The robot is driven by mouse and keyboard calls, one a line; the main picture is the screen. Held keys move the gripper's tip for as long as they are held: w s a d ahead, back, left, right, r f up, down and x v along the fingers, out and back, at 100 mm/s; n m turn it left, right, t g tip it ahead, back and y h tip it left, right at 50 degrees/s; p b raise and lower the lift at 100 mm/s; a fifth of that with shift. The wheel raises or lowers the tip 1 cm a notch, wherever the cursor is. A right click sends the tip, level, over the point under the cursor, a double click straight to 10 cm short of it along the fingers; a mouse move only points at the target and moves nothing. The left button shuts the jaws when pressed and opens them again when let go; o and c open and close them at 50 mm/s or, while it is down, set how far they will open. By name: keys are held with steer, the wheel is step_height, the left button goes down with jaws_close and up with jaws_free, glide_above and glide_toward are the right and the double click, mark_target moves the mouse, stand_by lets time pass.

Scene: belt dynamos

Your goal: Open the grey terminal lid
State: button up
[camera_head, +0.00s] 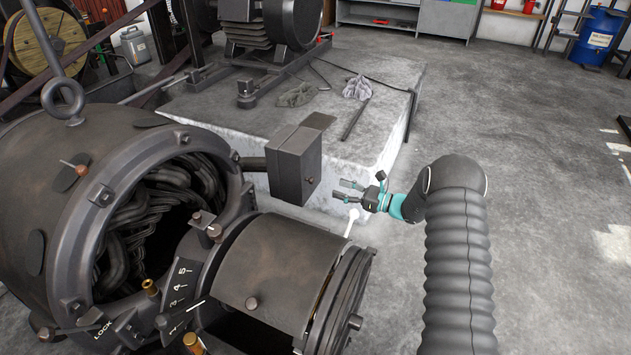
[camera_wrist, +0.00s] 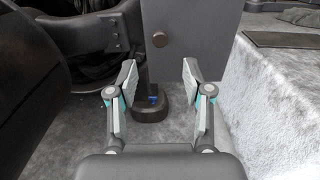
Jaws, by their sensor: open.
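A dark grey terminal box (camera_head: 285,170) sticks out on a short pipe from the big round machine. Its right-hand face, seemingly the grey lid (camera_head: 308,165), looks closed. In the wrist view this lid (camera_wrist: 195,35) fills the top middle and has a small brown knob (camera_wrist: 160,40) near its lower left corner. My gripper (camera_head: 343,190) is open and empty, just right of the box and apart from it, pointing left at it. In the wrist view its fingertips (camera_wrist: 160,73) spread below the knob. The lid's upper part is cut off there.
The pale concrete plinth (camera_head: 378,135) stands behind the box, with a dark flat plate (camera_head: 318,121) and rags (camera_head: 357,87) on top. The machine's open housing (camera_head: 165,205) and drum-like cover (camera_head: 285,265) lie left and below. The floor to the right is clear.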

mark_target(306, 168)
steer(key=x, duration=1)
steer(key=shift+p, duration=0.4)
jaws_close()
steer(key=shift+d, duration=0.15)
